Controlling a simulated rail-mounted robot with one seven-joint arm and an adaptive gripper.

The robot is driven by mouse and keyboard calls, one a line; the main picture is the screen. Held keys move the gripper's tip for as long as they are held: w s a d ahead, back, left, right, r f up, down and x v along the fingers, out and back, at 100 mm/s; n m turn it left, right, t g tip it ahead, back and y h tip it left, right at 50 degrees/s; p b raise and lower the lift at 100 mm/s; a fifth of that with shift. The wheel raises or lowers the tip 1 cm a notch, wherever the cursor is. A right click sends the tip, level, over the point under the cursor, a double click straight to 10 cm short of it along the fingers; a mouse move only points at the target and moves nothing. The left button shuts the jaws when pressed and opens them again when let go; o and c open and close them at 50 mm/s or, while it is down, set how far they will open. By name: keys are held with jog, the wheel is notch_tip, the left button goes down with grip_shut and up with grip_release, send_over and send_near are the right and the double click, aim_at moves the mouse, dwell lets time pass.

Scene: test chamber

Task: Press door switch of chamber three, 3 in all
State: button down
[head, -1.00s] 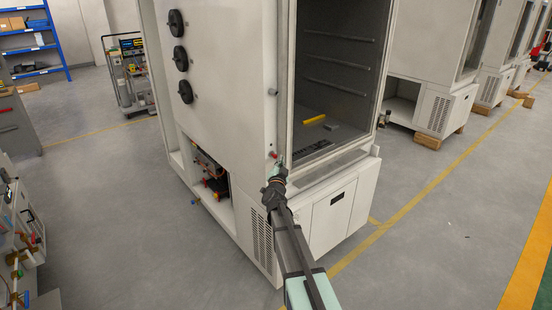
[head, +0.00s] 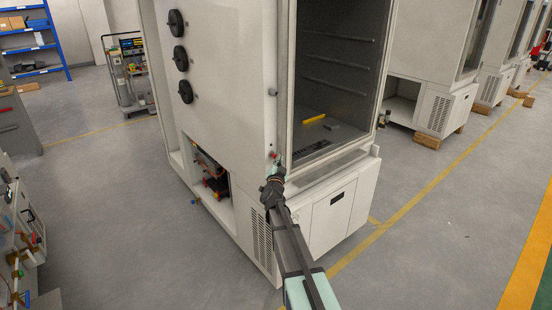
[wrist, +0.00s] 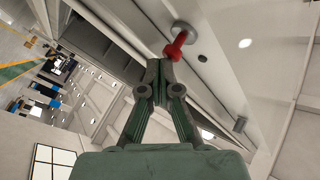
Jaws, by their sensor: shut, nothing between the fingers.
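A red door switch on a round grey base shows in the wrist view (wrist: 176,47), just beyond my fingertips. In the head view the red switch (head: 272,155) is a small spot on the front corner post of the large white chamber (head: 232,90). My gripper (wrist: 160,75) is shut and empty, with its green fingers together, pointing toward the switch. The fingertips look very close to the red part; I cannot tell whether they touch. In the head view my gripper (head: 278,164) is small and partly hidden by my wrist.
A second white chamber (head: 430,55) stands to the right on wooden blocks. A cart (head: 132,75) stands behind left. Grey floor is clear to the right of the chamber.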

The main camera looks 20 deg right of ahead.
jog(key=shift+w+a, duration=0.2)
jog(key=shift+w, duration=0.4)
dwell(0.6)
jog(key=shift+s, duration=0.1)
jog(key=shift+s+d, duration=0.2)
jog(key=shift+s, duration=0.35)
jog(key=shift+s+d, duration=0.15)
jog(key=shift+s, duration=0.4)
jog(key=shift+b, duration=0.3)
jog(key=shift+s+d+b, duration=0.25)
jog(key=shift+s+b, duration=0.05)
jog(key=shift+s, duration=0.5)
jog(key=shift+s+d+b, duration=0.2)
jog(key=shift+s+b, duration=0.15)
jog(key=shift+s, duration=0.45)
jog(key=shift+s+d+b, duration=0.25)
jog(key=shift+s+b, duration=0.05)
jog(key=shift+s, duration=0.5)
